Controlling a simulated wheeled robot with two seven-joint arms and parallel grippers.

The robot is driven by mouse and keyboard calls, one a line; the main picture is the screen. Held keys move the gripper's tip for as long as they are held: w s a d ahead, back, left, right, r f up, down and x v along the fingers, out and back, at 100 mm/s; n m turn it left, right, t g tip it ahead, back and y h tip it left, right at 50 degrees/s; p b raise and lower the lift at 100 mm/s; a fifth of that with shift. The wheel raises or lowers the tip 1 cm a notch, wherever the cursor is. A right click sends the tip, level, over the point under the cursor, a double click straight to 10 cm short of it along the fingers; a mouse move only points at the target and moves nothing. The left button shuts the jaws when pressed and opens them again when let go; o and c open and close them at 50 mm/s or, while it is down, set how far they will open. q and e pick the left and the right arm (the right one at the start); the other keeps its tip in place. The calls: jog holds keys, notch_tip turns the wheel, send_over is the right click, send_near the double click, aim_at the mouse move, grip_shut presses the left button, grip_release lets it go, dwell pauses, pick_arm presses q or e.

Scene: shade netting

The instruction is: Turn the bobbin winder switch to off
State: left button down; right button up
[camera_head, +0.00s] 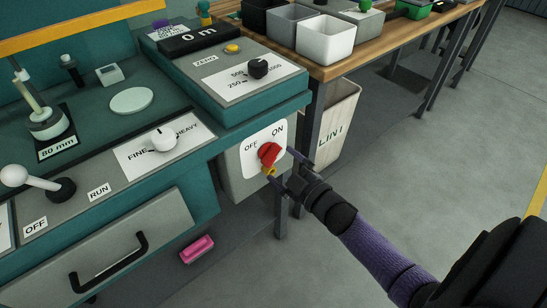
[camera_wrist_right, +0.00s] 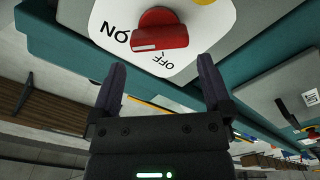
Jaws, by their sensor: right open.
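A red rotary switch (camera_head: 269,154) sits on a white plate marked OFF and ON, on the grey box at the machine's front right corner. A yellow part shows just below it. The red switch is also at the top of the right wrist view (camera_wrist_right: 160,38). My right gripper (camera_head: 287,170) is open and empty beside the switch. In the right wrist view its two fingers (camera_wrist_right: 161,66) stand apart, with the knob beyond them; I cannot tell whether they touch it. A white-knobbed lever (camera_head: 38,182) stands between OFF and RUN labels at left. My left gripper is out of view.
The teal machine carries a FINE–HEAVY dial (camera_head: 163,139) and a black speed knob (camera_head: 258,67). A wooden bench (camera_head: 345,68) with bins stands behind, above a lint bin (camera_head: 338,122). A pink object (camera_head: 197,249) lies below. The floor at right is clear.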

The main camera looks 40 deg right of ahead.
aim_at(274, 158)
jog(key=w+b, duration=0.1)
jog(key=w, duration=0.3)
jog(key=shift+w+a+f, duration=0.1)
jog(key=shift+w+a, duration=0.05)
jog(key=shift+c, duration=1)
jog(key=c, duration=0.8)
jog(key=shift+o, duration=0.2)
